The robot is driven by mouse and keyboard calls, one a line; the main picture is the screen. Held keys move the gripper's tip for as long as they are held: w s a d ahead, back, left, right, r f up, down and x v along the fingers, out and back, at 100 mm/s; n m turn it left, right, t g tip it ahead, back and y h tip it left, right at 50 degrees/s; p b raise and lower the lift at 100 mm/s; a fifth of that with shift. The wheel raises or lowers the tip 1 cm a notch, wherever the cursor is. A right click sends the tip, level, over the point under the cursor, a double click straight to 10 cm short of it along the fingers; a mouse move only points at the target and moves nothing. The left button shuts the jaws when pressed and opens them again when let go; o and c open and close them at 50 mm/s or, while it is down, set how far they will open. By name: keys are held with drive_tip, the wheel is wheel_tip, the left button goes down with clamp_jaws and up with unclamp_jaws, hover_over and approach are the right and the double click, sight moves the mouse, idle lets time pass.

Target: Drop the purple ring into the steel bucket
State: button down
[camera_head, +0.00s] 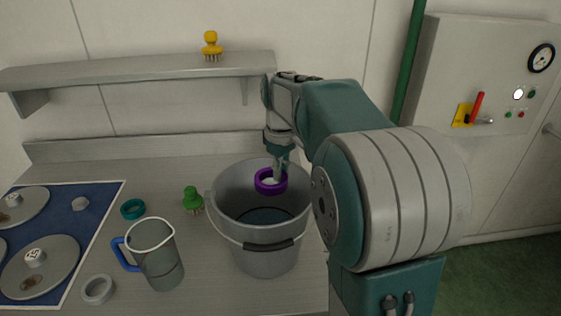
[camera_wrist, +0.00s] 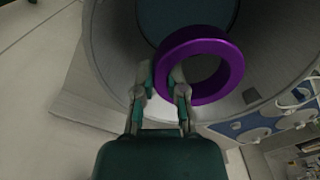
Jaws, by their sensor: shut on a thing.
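The purple ring (camera_head: 270,182) is in my gripper, over the mouth of the steel bucket (camera_head: 268,254) and inside its rim outline in the head view. In the wrist view the purple ring (camera_wrist: 235,72) sits at the fingertips, with the bucket's inner wall (camera_wrist: 110,45) behind and below it. My gripper (camera_wrist: 164,80) is shut on the near left side of the ring's band. In the head view my gripper (camera_head: 277,175) points down and is partly hidden by the ring. How far the ring is above the bucket's floor is hard to tell.
Left of the bucket stand a green brush (camera_head: 193,201), a clear jug with a blue handle (camera_head: 155,256), a teal ring (camera_head: 132,209) and a grey ring (camera_head: 98,289). A shelf (camera_head: 140,70) with a yellow brush (camera_head: 211,46) is behind.

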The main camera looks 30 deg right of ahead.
drive_tip(key=shift+a+f, duration=0.1)
drive_tip(key=shift+f, duration=0.05)
drive_tip(key=c, duration=0.6)
unclamp_jaws()
wheel_tip(320, 180, up, 12)
drive_tip(key=shift+f, duration=0.1)
idle(0.4)
